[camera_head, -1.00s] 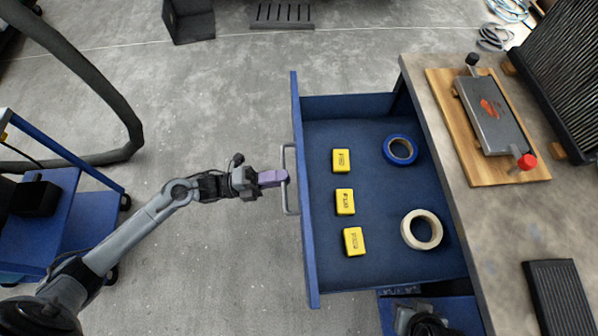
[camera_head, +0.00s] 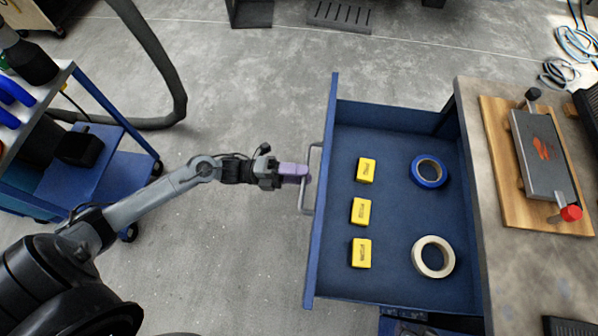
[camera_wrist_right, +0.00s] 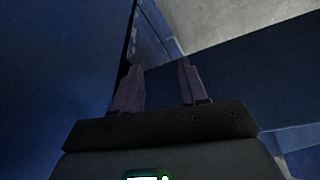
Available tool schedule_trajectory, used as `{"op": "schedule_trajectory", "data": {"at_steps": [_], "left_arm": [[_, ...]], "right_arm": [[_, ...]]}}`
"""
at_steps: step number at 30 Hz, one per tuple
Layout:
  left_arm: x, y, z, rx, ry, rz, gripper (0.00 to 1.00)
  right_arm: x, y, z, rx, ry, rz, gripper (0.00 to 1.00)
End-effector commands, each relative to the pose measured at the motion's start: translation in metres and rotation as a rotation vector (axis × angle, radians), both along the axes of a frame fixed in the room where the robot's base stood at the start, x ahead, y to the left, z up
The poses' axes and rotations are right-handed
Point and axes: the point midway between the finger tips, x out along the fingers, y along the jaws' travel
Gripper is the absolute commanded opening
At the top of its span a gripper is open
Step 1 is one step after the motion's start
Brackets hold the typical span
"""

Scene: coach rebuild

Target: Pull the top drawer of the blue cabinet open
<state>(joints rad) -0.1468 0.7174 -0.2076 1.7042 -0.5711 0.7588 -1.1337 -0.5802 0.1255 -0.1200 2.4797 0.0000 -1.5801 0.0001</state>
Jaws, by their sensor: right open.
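The blue cabinet's top drawer (camera_head: 395,130) stands well out from under the worktop. Its front panel (camera_head: 320,200) faces left and carries a grey bar handle (camera_head: 306,208). My left gripper (camera_head: 298,172) reaches in from the left, its purple fingers closed around the far part of the handle. The exact finger contact is small in the head view. My right gripper (camera_wrist_right: 158,88) is open in the right wrist view, with nothing between its purple fingers. Dark blue panels lie close around it.
The drawer holds several items: yellow boxes (camera_head: 361,211), a blue tape roll (camera_head: 428,172) and a cream tape roll (camera_head: 433,257). The worktop (camera_head: 475,140) carries a wooden board (camera_head: 507,170). A blue cart (camera_head: 95,185) stands left. Floor left of the drawer is clear.

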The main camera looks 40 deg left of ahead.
Motion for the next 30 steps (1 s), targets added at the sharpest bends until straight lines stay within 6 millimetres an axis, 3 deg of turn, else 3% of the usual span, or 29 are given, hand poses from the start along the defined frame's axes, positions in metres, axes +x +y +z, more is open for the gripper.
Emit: {"op": "schedule_trajectory", "data": {"at_steps": [8,24,30], "left_arm": [[-0.003,0.006,-0.002,0.001,0.002,0.0,0.38],[-0.041,0.078,-0.017,0.003,0.002,0.001,0.38],[-0.048,0.092,-0.02,0.001,0.0,0.0,0.38]], "right_arm": [[0.0,0.0,0.001,0.0,0.0,0.0,0.43],[0.0,0.002,0.009,0.009,0.0,-0.005,0.43],[0.0,0.002,0.01,0.009,0.0,-0.005,0.43]]}}
